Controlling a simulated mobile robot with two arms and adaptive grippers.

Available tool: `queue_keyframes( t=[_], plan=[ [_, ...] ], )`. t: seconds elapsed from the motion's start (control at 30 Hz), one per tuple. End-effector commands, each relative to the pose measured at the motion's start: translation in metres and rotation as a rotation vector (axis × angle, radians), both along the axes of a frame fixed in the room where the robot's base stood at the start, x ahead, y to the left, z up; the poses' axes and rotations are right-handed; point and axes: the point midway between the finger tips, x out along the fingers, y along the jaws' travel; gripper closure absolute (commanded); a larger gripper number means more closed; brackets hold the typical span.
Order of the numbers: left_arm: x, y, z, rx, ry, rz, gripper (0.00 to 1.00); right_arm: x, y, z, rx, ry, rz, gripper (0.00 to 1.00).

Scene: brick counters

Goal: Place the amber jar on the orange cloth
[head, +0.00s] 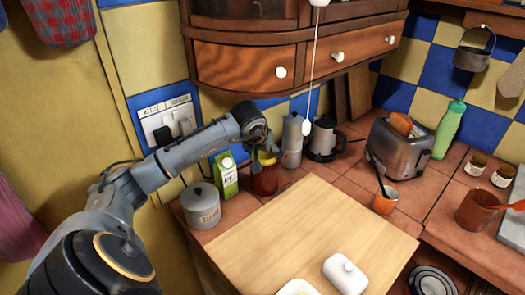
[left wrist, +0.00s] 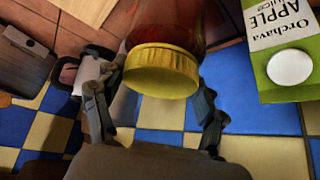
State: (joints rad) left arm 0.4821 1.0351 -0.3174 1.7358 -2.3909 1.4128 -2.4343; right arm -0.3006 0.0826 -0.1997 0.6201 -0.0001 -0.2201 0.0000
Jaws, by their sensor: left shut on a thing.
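The amber jar (head: 265,180) has a dark red-amber body and a yellow lid. It is upright at the back of the counter, behind the wooden board. I cannot tell whether its base touches the counter. My left gripper (head: 264,150) reaches it from above and is shut on it near the lid. In the left wrist view the yellow lid (left wrist: 160,72) sits between the two fingers. I cannot make out an orange cloth in either view. My right gripper is not in view.
A green-and-white juice carton (head: 226,175) stands close left of the jar, with a grey canister (head: 201,206) beyond it. A moka pot (head: 292,142) is close behind right. Drawers (head: 245,66) overhang above.

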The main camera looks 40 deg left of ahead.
Motion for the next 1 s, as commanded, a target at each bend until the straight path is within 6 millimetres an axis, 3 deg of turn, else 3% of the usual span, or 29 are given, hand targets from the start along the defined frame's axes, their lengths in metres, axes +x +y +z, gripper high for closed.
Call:
queue_keyframes(
  t=[0.27,0.3,0.4,0.77,1.0],
  plan=[
    [0.001,0.001,0.001,0.002,-0.007,-0.001,0.92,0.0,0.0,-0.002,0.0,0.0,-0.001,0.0],
    [0.0,0.0,-0.002,0.001,0.001,0.0,0.25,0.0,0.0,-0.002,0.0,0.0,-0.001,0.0],
    [-0.001,0.0,-0.002,0.0,0.001,-0.001,0.06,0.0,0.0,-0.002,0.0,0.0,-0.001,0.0],
    [-0.001,0.0,0.0,0.0,0.001,0.0,0.06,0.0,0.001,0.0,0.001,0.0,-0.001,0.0],
    [-0.015,-0.006,0.025,0.005,-0.002,-0.002,0.06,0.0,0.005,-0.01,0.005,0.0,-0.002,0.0]
  ],
)
